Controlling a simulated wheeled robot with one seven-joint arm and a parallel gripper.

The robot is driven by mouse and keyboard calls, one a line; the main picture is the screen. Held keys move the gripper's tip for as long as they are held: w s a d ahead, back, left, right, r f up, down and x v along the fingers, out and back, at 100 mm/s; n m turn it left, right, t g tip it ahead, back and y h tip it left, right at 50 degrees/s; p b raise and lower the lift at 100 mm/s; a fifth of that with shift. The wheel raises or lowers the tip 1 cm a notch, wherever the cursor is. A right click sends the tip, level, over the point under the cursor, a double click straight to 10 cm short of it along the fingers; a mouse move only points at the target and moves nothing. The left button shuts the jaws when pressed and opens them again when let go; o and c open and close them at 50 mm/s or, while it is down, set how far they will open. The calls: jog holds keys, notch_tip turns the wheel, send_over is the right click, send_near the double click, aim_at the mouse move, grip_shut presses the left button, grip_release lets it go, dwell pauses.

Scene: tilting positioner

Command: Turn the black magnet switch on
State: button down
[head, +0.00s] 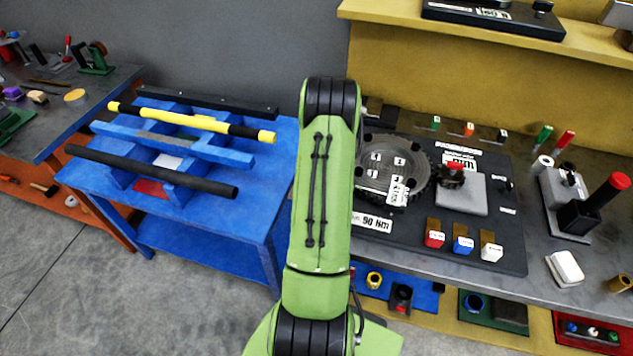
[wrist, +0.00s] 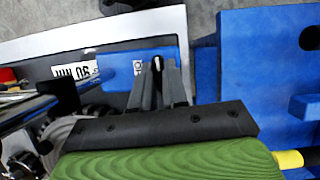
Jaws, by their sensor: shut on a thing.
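My gripper (wrist: 160,72) is in the wrist view, with its two grey fingers shut on a small black knob (wrist: 157,62) that has a pale mark. I take this knob to be the black magnet switch; the fingers cover most of it. It stands over a blue plate (wrist: 118,70) with a small white label partly hidden by the fingers. I cannot tell which way the switch is turned. In the head view my green arm hides the gripper and the switch.
A dark board (head: 510,255) with a round slotted table (head: 385,165) and a 90 mm label (head: 371,222) lies to the right of my arm. A blue stand (head: 250,205) with a yellow-and-black bar (head: 190,121) and a black bar (head: 150,171) is at left.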

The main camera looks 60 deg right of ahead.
jog(key=shift+m, duration=0.5)
jog(key=c, duration=1.1)
grip_release()
jog(key=shift+c, duration=0.2)
jog(key=s+p+v, duration=0.1)
jog(key=p+v, duration=0.1)
jog(key=v, duration=1.3)
jog(key=shift+w+r, duration=0.15)
jog(key=shift+r, duration=0.15)
jog(key=shift+d, duration=0.2)
